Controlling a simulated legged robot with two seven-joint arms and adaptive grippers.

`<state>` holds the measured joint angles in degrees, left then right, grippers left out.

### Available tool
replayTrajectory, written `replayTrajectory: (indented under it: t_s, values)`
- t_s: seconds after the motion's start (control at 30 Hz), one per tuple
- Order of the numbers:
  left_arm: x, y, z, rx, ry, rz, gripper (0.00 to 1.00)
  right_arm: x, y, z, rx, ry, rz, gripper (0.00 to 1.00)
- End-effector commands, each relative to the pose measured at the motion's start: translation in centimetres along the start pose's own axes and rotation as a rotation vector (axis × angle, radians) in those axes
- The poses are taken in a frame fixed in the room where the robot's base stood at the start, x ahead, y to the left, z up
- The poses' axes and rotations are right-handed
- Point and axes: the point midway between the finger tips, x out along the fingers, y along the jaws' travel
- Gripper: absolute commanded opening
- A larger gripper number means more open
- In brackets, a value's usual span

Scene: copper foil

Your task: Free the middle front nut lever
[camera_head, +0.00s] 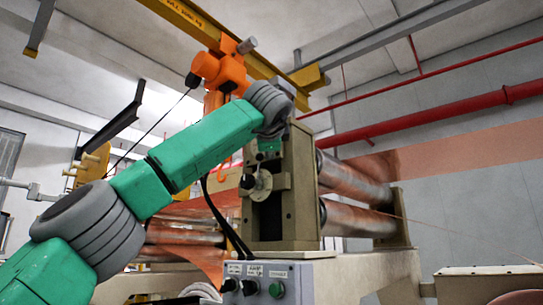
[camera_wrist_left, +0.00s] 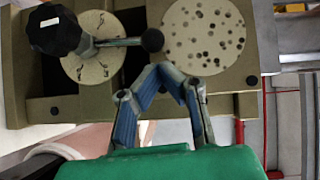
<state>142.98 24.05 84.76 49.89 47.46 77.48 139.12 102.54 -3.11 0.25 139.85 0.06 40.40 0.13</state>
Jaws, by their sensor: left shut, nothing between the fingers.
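In the left wrist view, a metal lever with a black ball end (camera_wrist_left: 152,40) lies across a pale round disc (camera_wrist_left: 92,48) on the beige machine face. A large black knob (camera_wrist_left: 54,30) stands at the lever's other end. My left gripper (camera_wrist_left: 161,70) is shut and empty, with its blue-padded fingers meeting just below the ball; I cannot tell if they touch it. In the head view, the disc (camera_head: 262,184) shows on the front of the beige roller stand (camera_head: 304,185). My green left arm reaches up to the stand's top, and its fingers are not clearly visible there. My right gripper is not in view.
A pale perforated disc (camera_wrist_left: 205,36) sits right of the lever. In the head view, an orange hoist (camera_head: 222,70) hangs by the arm. Copper-coloured rollers (camera_head: 355,182) extend behind the stand. A grey control box (camera_head: 262,284) with knobs stands below, and dark cables (camera_head: 218,212) run beside the stand.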

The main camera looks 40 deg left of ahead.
Motion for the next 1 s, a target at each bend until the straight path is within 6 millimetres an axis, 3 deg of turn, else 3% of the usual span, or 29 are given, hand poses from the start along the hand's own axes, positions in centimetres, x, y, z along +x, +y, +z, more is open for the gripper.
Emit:
replayTrajectory:
  t_s: [0.27, 1.0]
  values:
    - [0.78, -0.25, 1.24, -0.003, -0.003, 0.001, 0.0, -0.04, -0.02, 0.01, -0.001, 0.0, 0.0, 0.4]
    - [0.62, -0.51, 1.08, 0.0, -0.007, -0.002, 0.0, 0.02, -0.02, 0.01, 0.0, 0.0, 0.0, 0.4]
